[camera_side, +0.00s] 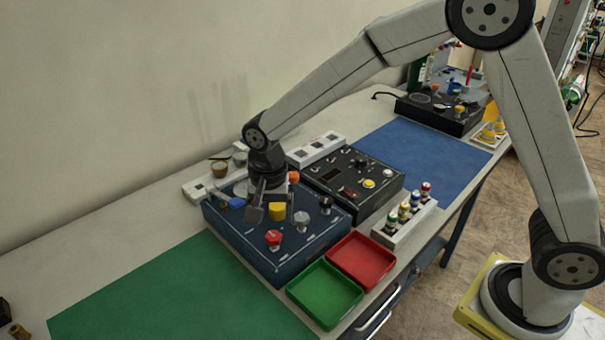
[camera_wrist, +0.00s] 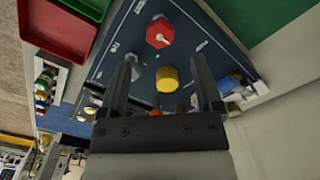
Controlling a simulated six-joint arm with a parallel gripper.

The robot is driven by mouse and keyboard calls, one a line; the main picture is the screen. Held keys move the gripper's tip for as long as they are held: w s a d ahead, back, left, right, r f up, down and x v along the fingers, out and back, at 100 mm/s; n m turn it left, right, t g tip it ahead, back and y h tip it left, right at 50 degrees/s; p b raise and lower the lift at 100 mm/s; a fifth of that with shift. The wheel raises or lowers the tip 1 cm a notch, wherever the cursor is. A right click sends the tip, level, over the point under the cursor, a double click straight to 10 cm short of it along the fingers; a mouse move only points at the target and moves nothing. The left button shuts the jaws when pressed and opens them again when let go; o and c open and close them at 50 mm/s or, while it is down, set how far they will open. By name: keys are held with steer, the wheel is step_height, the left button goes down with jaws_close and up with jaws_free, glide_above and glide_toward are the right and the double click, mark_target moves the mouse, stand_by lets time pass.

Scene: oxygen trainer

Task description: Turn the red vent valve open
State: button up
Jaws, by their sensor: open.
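The red vent valve (camera_side: 273,238) is a red knob on a pale base at the near part of the dark blue panel box (camera_side: 243,247). In the wrist view the red valve (camera_wrist: 160,32) shows at the top, beyond my fingertips and free of them. My gripper (camera_side: 268,208) points down over the panel, behind the red valve. In the wrist view my gripper (camera_wrist: 165,85) has its two fingers apart with nothing held. A yellow knob (camera_wrist: 167,79) shows between the fingers; whether they touch it I cannot tell.
A blue knob (camera_side: 236,203), a grey knob (camera_side: 301,220) and a black-topped knob (camera_side: 326,204) stand on the same panel. A green tray (camera_side: 325,296) and a red tray (camera_side: 361,261) lie beside it. The green mat (camera_side: 180,290) is clear.

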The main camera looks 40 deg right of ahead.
mark_target(273, 236)
steer(key=shift+f, duration=2.9)
jaws_close()
